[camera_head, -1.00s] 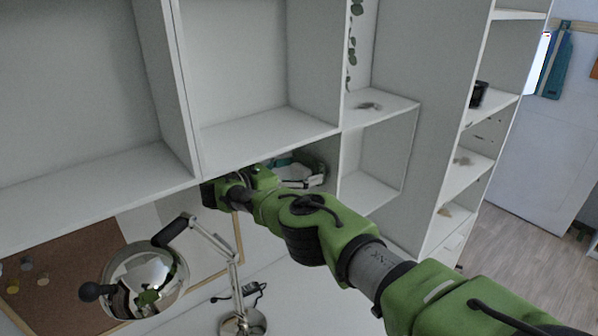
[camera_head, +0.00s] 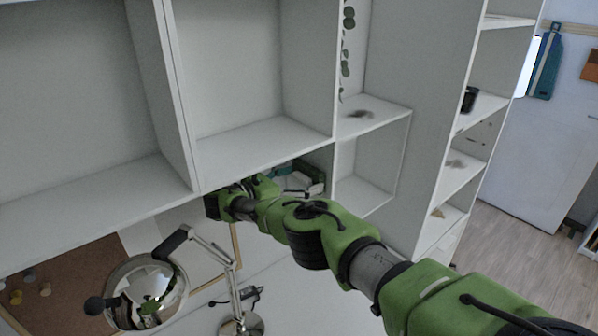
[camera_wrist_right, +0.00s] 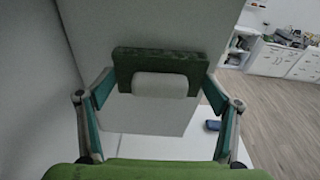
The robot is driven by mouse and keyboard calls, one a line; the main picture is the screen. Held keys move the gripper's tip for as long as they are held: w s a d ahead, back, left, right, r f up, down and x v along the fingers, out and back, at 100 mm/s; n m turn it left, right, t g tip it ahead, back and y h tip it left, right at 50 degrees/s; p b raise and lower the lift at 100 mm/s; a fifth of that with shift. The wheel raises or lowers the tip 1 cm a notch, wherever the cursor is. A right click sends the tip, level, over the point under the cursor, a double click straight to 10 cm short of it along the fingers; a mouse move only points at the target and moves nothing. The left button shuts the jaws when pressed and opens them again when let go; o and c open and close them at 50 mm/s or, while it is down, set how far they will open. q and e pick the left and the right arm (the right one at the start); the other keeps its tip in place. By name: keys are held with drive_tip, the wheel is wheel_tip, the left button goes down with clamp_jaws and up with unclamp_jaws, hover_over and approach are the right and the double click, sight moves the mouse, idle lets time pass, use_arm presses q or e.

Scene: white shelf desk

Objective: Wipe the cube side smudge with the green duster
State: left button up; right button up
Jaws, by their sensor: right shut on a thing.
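The green duster (camera_wrist_right: 158,64) has a dark green pad and a pale handle (camera_wrist_right: 160,85). In the right wrist view my right gripper (camera_wrist_right: 160,88) is shut on the handle, with the pad in front of a white panel (camera_wrist_right: 145,25). I cannot tell whether the pad touches it. In the head view my right gripper (camera_head: 303,180) is inside the compartment under the upper shelves, partly hidden by my arm and the shelf edge. A dark smudge (camera_head: 360,114) lies on the small cube shelf's upper board. No smudge shows on a cube side; the pad may cover it. My left gripper is not in view.
A chrome lamp (camera_head: 150,288) stands on the desk at lower left. Upper shelf walls (camera_head: 265,140) close in above my right arm. The right shelf column (camera_head: 470,130) holds a black object and brownish marks. Open floor (camera_head: 510,250) lies further right.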

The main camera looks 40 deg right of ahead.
sight(327, 186)
drive_tip(key=shift+s+r+p, duration=0.2)
drive_tip(key=shift+r+p, duration=0.05)
drive_tip(key=shift+p, duration=0.1)
drive_tip(key=shift+s+f, duration=0.2)
drive_tip(key=shift+f, duration=0.05)
drive_tip(key=shift+s, duration=0.75)
drive_tip(key=shift+s+d, duration=0.15)
drive_tip(key=shift+s, duration=0.85)
drive_tip(key=shift+s+d, duration=0.15)
drive_tip(key=shift+s, duration=0.8)
drive_tip(key=shift+w+a+b, duration=0.1)
drive_tip(key=shift+w+b, duration=1.8)
drive_tip(key=shift+w, duration=0.05)
drive_tip(key=shift+w+b, duration=0.5)
drive_tip(key=shift+b, duration=0.55)
drive_tip(key=shift+w+a+f+b, duration=0.15)
drive_tip(key=shift+w+b, duration=0.6)
drive_tip(key=shift+b, duration=0.4)
drive_tip(key=shift+w+b, duration=0.35)
drive_tip(key=shift+b, duration=0.35)
drive_tip(key=shift+w+r+b, duration=0.2)
drive_tip(key=shift+b, duration=0.1)
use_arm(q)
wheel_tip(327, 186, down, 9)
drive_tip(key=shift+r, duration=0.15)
